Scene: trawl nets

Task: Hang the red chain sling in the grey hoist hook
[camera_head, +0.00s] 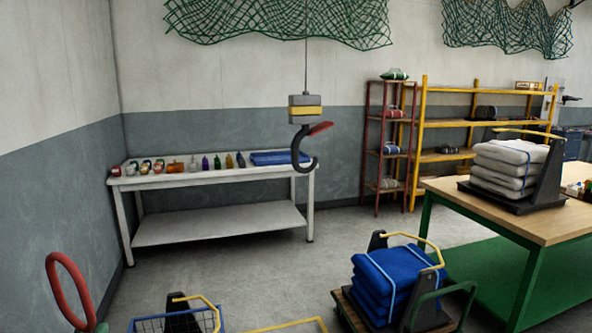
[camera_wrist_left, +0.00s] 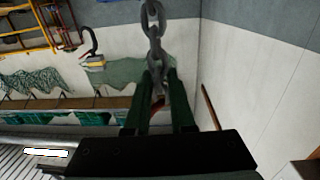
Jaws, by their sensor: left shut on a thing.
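The red chain sling shows in the head view as an upright red ring (camera_head: 58,275) at the lower left, just above the green tip of my left gripper (camera_head: 97,328). In the left wrist view my left gripper (camera_wrist_left: 159,90) is shut on the sling, with its grey chain (camera_wrist_left: 153,25) running from between the green fingers to the picture's top edge. The grey hoist hook (camera_head: 305,160) hangs under a grey and yellow block, empty, right of and apart from the ring. The hook also shows upside down in the left wrist view (camera_wrist_left: 92,42). My right gripper is not in view.
A white bench (camera_head: 220,228) with bottles and a blue folded item stands behind the hook. A blue bundle (camera_head: 385,283) on a trolley, a blue basket (camera_head: 150,325) and a wooden-topped table (camera_head: 480,198) stand nearer. Open floor lies below the hook.

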